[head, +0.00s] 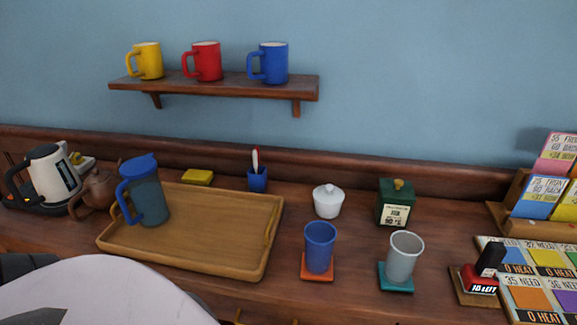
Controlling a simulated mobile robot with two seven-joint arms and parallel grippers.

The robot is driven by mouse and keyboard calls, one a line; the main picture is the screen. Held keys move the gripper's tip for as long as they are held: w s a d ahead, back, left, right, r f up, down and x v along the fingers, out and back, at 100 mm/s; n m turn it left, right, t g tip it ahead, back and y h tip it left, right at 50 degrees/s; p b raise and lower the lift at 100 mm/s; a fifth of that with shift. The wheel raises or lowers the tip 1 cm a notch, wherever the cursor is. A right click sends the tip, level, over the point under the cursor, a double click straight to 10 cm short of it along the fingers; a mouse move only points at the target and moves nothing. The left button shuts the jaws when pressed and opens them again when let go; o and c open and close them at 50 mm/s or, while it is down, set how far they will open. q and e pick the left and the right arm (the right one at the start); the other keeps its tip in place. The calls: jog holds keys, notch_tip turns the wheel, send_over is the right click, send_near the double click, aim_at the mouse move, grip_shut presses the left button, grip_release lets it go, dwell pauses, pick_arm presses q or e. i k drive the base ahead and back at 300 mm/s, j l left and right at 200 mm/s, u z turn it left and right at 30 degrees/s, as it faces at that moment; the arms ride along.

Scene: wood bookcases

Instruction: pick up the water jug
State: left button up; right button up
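The water jug (149,202) is a grey translucent jug with a blue lid and a blue handle on its left side. It stands upright on the left part of a wooden tray (205,257), near the tray's left rim. Nothing is holding it. Neither of my grippers shows in the head view.
A brown teapot (98,192) stands close to the jug's left, with a white kettle (52,175) beyond. A blue cup (319,246) and a grey cup (403,257) stand on coasters right of the tray. A shelf (215,88) with mugs hangs above. The tray's middle is clear.

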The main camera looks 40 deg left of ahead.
aim_at(142, 182)
jog(key=u, duration=2.3)
jog(key=k+z, duration=0.1)
jog(key=z, duration=1.6)
jog(key=u, duration=1.65)
